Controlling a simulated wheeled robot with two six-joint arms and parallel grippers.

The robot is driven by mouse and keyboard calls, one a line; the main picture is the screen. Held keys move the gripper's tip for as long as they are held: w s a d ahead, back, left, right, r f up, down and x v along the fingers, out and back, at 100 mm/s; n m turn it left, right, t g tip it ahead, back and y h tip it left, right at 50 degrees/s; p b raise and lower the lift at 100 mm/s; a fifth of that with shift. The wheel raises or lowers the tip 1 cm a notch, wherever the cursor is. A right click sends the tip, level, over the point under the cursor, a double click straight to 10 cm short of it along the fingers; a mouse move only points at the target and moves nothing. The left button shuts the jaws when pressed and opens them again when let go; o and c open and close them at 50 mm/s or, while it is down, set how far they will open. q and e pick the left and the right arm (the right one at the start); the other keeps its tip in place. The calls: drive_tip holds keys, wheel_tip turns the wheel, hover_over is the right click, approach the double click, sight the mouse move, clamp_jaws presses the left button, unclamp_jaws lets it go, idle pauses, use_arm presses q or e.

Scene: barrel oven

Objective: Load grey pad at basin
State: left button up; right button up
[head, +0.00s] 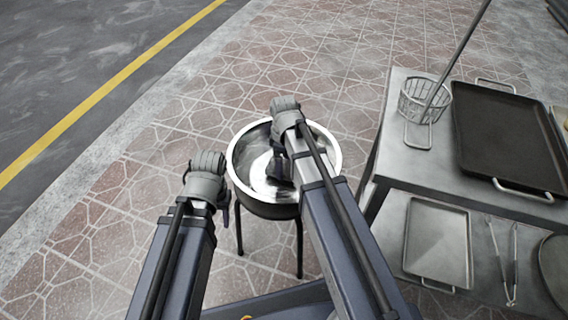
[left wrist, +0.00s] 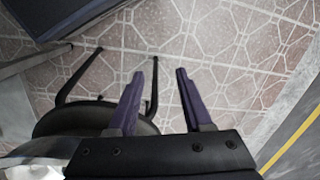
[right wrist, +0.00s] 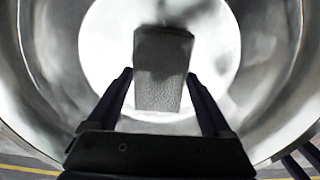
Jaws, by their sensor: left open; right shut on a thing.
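The basin (head: 240,150) is a round metal bowl on a dark legged stand, in the middle of the head view. My right gripper (head: 279,172) is over and inside its rim. In the right wrist view the right gripper (right wrist: 163,82) is shut on the grey pad (right wrist: 163,88), a textured block with a darker upper part, in front of the bright basin floor. Whether the pad touches the floor I cannot tell. My left gripper (head: 231,207) is open and empty, just outside the basin's left side; its fingers (left wrist: 160,78) show apart in the left wrist view.
A metal table (head: 396,120) stands at the right, with a wire basket (head: 424,100) and a dark tray (head: 505,135) on top. Its lower shelf holds a smaller tray (head: 438,243) and tongs (head: 506,262). Paved ground left of the basin is clear.

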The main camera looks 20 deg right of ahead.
sight(284, 166)
drive_tip(key=shift+f+b, duration=0.6)
idle(1.8)
wheel_tip(284, 166, up, 7)
drive_tip(key=p, duration=0.7)
idle(0.6)
wheel_tip(284, 166, up, 30)
drive_tip(key=p, duration=2.9)
drive_tip(key=shift+f+p, duration=0.2)
drive_tip(key=shift+p, duration=0.1)
